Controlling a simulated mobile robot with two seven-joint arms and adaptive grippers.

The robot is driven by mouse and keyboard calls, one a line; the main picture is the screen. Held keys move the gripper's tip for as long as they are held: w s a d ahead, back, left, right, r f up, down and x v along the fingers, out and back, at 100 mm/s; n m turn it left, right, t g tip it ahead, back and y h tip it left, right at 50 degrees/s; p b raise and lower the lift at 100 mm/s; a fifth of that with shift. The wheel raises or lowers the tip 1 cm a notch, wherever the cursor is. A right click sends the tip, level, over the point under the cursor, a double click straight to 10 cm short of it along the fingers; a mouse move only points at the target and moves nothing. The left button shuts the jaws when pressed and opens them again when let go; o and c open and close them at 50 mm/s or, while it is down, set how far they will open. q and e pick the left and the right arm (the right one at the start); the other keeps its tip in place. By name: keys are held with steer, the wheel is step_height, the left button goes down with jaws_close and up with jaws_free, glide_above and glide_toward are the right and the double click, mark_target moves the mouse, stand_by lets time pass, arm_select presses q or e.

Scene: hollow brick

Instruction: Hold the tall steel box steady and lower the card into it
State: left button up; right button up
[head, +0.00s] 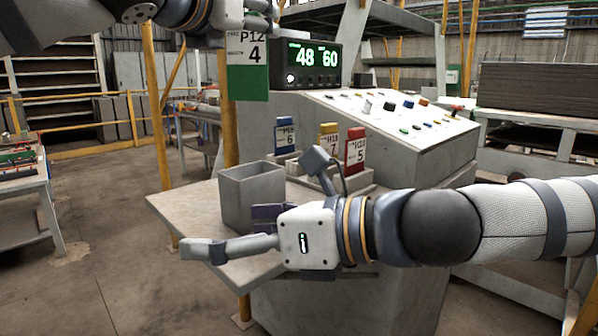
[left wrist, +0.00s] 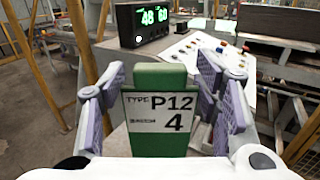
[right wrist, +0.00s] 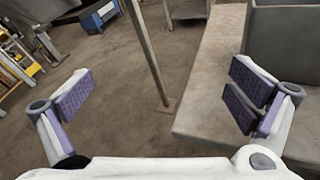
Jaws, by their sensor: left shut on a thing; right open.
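A green and white card (head: 247,66) marked P12 and 4 hangs upright from my left gripper (head: 258,22), which is shut on it. The card fills the middle of the left wrist view (left wrist: 160,110), between the purple finger pads. The tall steel box (head: 252,196), grey and open-topped, stands on the pale worktop, below the card in the head view. My right gripper (head: 253,208) is open and empty, in front of the box and hiding its lower right part. In the right wrist view the fingers are spread, with the box (right wrist: 285,55) beyond the right-hand finger, not between them.
A rack holds a blue card (head: 286,136), a yellow card (head: 328,140) and a red card (head: 355,150) behind my right gripper. A sloped button console (head: 395,125) and a display (head: 306,64) reading 48 and 60 stand behind. The worktop (head: 185,212) is bare at left.

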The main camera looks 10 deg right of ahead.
mark_target(253, 191)
steer(key=w+d+t+h, duration=0.1)
steer(key=w+d, duration=0.1)
steer(key=d, duration=0.1)
steer(key=w+d+r+m+t+h, duration=0.1)
steer(key=w+d+t+h, duration=0.1)
steer(key=w+d, duration=0.1)
steer(key=w+d+r+m+t+h, duration=0.1)
steer(key=w+d, duration=0.1)
steer(key=d, duration=0.1)
steer(key=shift+w+h, duration=0.3)
steer(key=shift+h, duration=0.1)
steer(key=x, duration=1.1)
steer(key=shift+w+a, duration=0.15)
steer(key=shift+w, duration=0.25)
